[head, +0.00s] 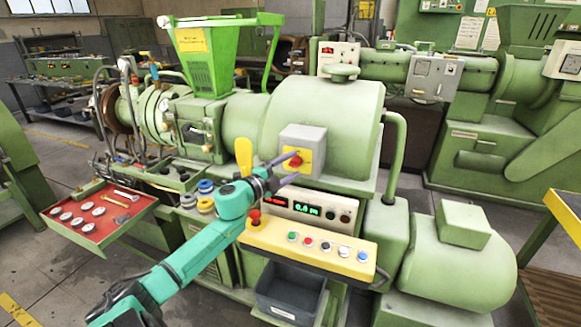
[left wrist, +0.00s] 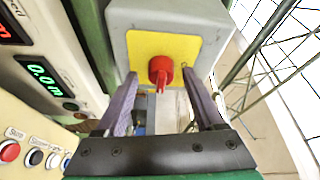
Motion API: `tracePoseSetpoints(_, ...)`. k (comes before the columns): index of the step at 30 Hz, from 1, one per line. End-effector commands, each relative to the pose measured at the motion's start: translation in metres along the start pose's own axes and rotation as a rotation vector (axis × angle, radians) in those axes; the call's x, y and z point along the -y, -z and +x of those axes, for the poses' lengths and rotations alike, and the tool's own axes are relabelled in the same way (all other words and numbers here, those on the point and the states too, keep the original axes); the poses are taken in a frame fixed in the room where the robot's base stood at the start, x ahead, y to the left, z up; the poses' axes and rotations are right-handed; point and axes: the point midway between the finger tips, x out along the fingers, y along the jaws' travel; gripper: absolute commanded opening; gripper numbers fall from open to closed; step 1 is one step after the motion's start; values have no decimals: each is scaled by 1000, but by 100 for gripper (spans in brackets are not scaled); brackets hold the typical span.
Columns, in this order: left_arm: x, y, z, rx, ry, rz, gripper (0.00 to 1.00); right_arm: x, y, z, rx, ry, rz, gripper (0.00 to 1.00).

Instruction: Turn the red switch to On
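The red switch (head: 295,160) is a rotary knob on a yellow plate, on the face of a grey box (head: 303,138) on the green extruder. In the left wrist view the red switch (left wrist: 160,72) shows a round hub with a narrow handle pointing down the picture. I cannot read any On or Off marking. My left gripper (head: 284,167) is in front of the box. In the left wrist view the left gripper (left wrist: 159,78) is open, its purple fingers on either side of the switch, with visible gaps and no clear contact. My right gripper is not in view.
Below the box are a display panel (head: 306,209) and a yellow button console (head: 308,248) with several buttons. A red tray (head: 98,212) with small round parts is at the left. A green pipe (head: 397,155) stands right of the box. A dark bin (head: 290,289) sits under the console.

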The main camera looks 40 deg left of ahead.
Motion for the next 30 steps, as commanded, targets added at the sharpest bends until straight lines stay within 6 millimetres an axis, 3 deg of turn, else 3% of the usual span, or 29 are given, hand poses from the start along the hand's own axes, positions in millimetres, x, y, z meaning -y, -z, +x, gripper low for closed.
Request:
tracePoseSetpoints(7, 1, 0, -2, 0, 2, 0, 71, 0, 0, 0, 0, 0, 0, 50)
tracePoseSetpoints(11, -2, -1, -13, 1, -1, -2, 71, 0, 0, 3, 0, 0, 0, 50)
tracePoseSetpoints(17, -4, -1, -52, 1, -3, -3, 71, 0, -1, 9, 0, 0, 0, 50)
tracePoseSetpoints(24, -3, -1, -114, 3, -2, -3, 71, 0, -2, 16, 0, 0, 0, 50)
tracePoseSetpoints(30, -1, 0, -144, 1, 0, -1, 71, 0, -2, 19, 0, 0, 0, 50)
